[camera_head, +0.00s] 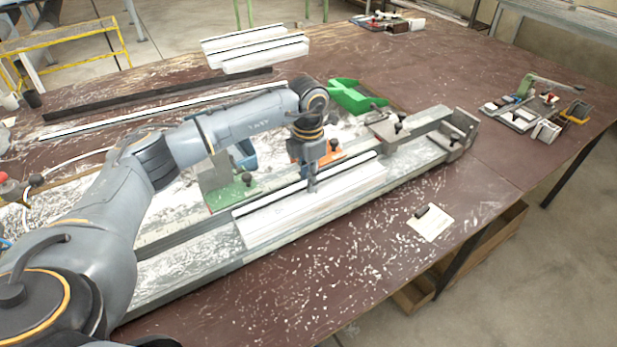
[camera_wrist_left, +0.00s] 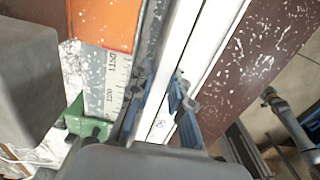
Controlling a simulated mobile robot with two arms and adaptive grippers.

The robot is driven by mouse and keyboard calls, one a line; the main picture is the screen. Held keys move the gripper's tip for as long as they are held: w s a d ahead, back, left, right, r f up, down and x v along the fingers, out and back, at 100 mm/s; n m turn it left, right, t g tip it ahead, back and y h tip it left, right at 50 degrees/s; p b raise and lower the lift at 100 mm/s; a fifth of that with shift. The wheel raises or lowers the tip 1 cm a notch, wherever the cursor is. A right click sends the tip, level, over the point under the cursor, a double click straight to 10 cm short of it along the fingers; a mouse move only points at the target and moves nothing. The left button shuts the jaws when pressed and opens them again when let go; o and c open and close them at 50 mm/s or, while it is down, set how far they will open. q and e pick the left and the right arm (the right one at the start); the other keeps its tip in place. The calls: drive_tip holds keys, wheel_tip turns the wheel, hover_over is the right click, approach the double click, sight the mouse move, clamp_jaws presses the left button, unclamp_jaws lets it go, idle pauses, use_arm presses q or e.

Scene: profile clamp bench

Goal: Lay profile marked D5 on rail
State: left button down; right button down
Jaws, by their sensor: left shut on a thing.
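My left gripper (camera_head: 312,186) is shut on a white profile (camera_head: 285,215) with a black strip along its top, gripping it near the middle. The profile lies lengthwise along the grey rail (camera_head: 180,272), on it or just above; I cannot tell whether it touches. In the left wrist view the profile (camera_wrist_left: 195,60) runs between the two fingers of the left gripper (camera_wrist_left: 160,92). A small mark shows on it near the fingers, too blurred to read surely. My right gripper is not in view.
A metal end stop (camera_head: 455,135) stands at the rail's far right end. A green block (camera_head: 232,193) and an orange block (camera_head: 332,155) sit behind the profile. More white profiles (camera_head: 255,52) lie at the back. A paper note (camera_head: 430,222) lies in front, where the table is mostly clear.

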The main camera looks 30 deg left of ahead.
use_arm(q)
drive_tip(key=shift+f, duration=0.1)
drive_tip(key=c, duration=1.2)
unclamp_jaws()
drive_tip(key=shift+o, duration=0.2)
wheel_tip(320, 180, up, 12)
